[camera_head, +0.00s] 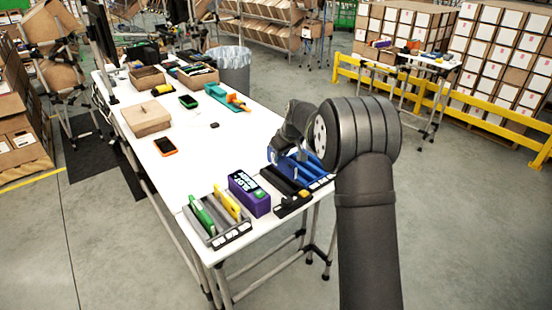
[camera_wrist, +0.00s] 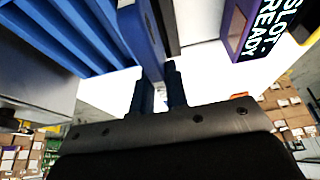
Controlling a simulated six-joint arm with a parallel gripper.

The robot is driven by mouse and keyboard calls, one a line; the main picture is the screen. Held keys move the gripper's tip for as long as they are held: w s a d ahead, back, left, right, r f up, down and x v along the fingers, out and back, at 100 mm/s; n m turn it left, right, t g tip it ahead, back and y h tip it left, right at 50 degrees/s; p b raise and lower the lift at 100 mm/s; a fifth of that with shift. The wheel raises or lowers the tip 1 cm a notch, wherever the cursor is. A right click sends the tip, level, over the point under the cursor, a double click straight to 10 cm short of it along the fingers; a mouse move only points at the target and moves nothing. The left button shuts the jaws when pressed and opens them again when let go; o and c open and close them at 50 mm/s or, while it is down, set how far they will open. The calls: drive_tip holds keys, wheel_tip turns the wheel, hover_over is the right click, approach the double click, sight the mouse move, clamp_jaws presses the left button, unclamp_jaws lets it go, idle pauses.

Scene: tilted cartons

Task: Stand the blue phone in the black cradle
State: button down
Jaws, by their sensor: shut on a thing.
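The blue phone (camera_wrist: 143,42) shows in the wrist view as a blue slab whose near end is between the fingertips of my gripper (camera_wrist: 160,88), which is shut on it. The phone is beside the ribbed blue rack (camera_wrist: 75,35); I cannot tell whether it is still touching it. In the head view my arm's wrist hangs over the blue rack (camera_head: 318,178) and hides most of the phone and the fingers. The black cradle (camera_head: 291,205) stands just left of the blue rack, near the table's front edge.
A purple box (camera_head: 249,194) stands left of the black cradle. Further left is a grey rack (camera_head: 230,238) with a green and a yellow phone. An orange phone (camera_head: 165,146) and a cardboard box (camera_head: 147,117) lie further back. The table's middle is clear.

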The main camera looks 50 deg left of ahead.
sight(280, 170)
drive_tip(key=shift+f, duration=2.5)
drive_tip(key=shift+f, duration=0.3)
drive_tip(key=c, duration=1.3)
unclamp_jaws()
drive_tip(key=shift+c, duration=0.2)
drive_tip(key=v, duration=1.7)
drive_tip(key=shift+d+r, duration=0.15)
drive_tip(key=shift+r, duration=0.1)
wheel_tip(280, 170, up, 7)
